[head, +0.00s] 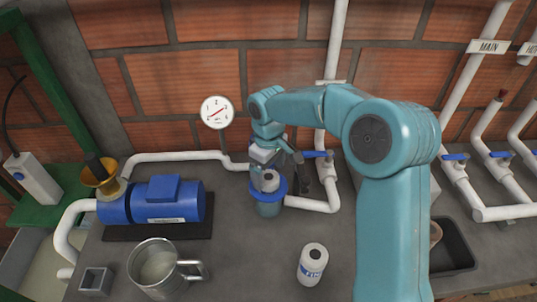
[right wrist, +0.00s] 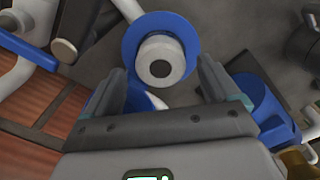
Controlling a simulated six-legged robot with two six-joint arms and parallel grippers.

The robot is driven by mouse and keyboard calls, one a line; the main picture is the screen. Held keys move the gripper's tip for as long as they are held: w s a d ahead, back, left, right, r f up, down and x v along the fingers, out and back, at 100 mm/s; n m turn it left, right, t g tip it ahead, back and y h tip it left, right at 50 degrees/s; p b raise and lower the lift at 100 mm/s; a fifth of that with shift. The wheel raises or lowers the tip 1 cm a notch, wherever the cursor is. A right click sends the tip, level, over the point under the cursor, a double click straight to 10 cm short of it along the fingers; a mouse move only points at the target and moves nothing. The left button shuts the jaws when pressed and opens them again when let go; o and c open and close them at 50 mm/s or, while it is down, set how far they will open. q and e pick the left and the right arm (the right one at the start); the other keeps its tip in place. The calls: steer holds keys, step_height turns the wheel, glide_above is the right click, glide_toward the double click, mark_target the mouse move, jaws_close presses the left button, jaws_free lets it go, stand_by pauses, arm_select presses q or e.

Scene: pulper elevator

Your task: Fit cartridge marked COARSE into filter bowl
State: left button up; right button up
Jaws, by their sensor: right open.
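The filter bowl (head: 268,208) is a blue cup with a wide blue rim, standing on the grey bench in the head view. Its rim shows in the right wrist view (right wrist: 131,42). A white cartridge (head: 270,176) with a dark centre hole is upright in the bowl's mouth, and its top faces the right wrist view (right wrist: 160,50). Its marking cannot be read. My right gripper (right wrist: 161,68) is open just above it, fingers apart on either side. Another white cartridge (head: 312,262), marked "FIN" as far as visible, stands on the bench. My left gripper is not in view.
A blue pump (head: 165,203) with a brass funnel (head: 100,178) stands at left. A steel mug (head: 155,270) and small grey square holder (head: 95,281) are in front. White pipes and blue-handled valves (head: 318,154) run behind.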

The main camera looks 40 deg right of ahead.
step_height(320, 180, up, 9)
steer(key=shift+r, duration=0.2)
stand_by(0.3)
